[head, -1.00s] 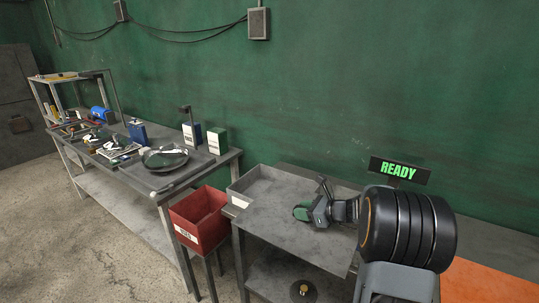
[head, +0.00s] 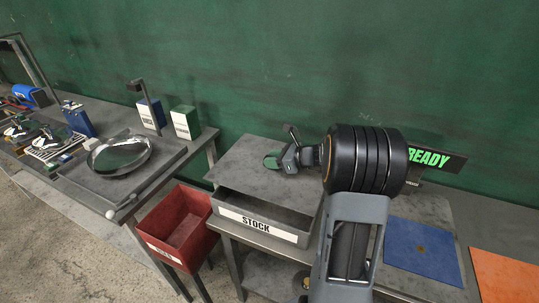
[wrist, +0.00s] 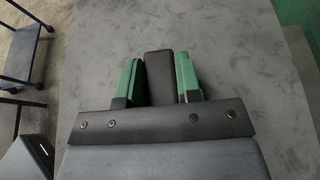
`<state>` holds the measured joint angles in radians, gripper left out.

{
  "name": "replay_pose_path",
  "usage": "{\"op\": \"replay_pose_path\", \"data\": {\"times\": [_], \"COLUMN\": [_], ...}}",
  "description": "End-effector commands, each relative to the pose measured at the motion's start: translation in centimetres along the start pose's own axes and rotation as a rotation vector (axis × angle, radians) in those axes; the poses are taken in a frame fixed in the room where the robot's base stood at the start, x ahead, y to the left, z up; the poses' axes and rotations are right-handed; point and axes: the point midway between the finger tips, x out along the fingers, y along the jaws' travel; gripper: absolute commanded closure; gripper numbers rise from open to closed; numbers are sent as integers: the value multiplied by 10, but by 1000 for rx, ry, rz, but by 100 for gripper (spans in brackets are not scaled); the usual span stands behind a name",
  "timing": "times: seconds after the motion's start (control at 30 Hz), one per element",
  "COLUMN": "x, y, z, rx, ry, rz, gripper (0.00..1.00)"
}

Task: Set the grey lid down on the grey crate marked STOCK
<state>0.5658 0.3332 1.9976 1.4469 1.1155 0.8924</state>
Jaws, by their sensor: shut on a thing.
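The grey lid (head: 245,163) is a flat, mottled panel held roughly level, and it fills much of the wrist view (wrist: 235,60). My gripper (head: 275,160) is above it. In the wrist view my gripper's green-padded fingers (wrist: 158,80) are shut on the lid's dark block handle (wrist: 158,65). The grey crate (head: 304,239) with the white STOCK label stands on the bench, its front wall and part of its open inside showing. The lid hides the crate's back part. I cannot tell the gap between lid and crate.
A red bin (head: 166,255) stands left of the crate. A bench (head: 190,150) at left holds a round shiny dish (head: 120,154), boxes and tools. Blue (head: 423,250) and orange (head: 505,272) mats lie to the right. A READY sign (head: 430,160) is behind my arm.

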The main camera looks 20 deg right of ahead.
Motion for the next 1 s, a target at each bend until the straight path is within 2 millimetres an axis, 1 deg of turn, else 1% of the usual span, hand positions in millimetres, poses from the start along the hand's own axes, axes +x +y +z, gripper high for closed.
{"op": "replay_pose_path", "data": {"times": [0.17,0.37,0.8,1.0], "x": [5,10,24,30], "y": [2,2,0,0], "z": [-4,-16,-56,-69], "rx": [-2,-2,-1,-1], "ry": [-1,-1,-2,-2], "rz": [5,6,1,1], "gripper": [100,100,100,100]}}
